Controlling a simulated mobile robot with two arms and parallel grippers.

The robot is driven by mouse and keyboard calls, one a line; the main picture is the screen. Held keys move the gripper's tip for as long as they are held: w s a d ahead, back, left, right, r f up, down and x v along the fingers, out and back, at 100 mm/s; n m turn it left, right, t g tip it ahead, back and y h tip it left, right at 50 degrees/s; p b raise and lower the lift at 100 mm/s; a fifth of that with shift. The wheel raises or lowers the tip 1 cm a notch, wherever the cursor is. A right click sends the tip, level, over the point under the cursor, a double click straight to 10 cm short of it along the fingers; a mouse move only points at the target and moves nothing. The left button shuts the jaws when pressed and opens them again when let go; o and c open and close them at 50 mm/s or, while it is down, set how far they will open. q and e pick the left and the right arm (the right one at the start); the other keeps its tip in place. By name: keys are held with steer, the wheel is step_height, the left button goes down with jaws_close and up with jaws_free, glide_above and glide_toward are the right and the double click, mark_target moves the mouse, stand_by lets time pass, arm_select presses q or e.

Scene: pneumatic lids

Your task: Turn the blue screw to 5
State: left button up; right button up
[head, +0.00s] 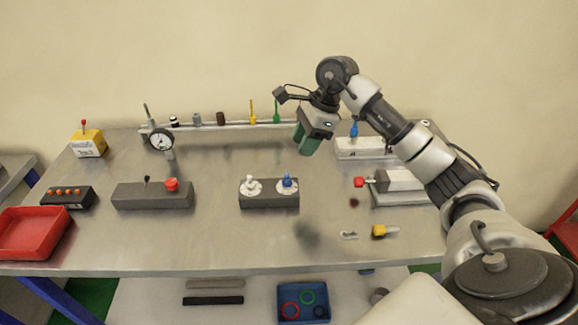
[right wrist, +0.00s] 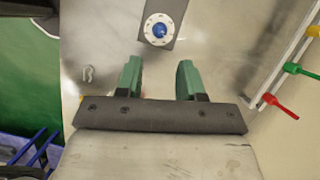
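The blue screw (head: 287,182) stands on a round white dial at the right end of a dark grey block (head: 268,201) on the table. A white screw (head: 249,181) on a similar dial is at the block's left end. The dial marks are too small to read. In the right wrist view the blue screw (right wrist: 160,30) is beyond the fingertips. My right gripper (head: 305,146) is in the air above the table, up and to the right of the screw in the head view. Its green fingers (right wrist: 159,76) are apart and empty. My left gripper is not in view.
A grey block with a red knob (head: 171,185) stands left of the screw block. A white device with a red knob (head: 360,182) and a yellow-tipped piece (head: 380,231) are to the right. A gauge (head: 160,140) and a rail are at the back. A red tray (head: 35,232) is at left.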

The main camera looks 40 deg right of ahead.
mark_target(288, 175)
steer(key=p+x, duration=0.1)
steer(key=x, duration=0.7)
steer(key=shift+a+f, duration=0.15)
steer(key=shift+f, duration=0.05)
jaws_close()
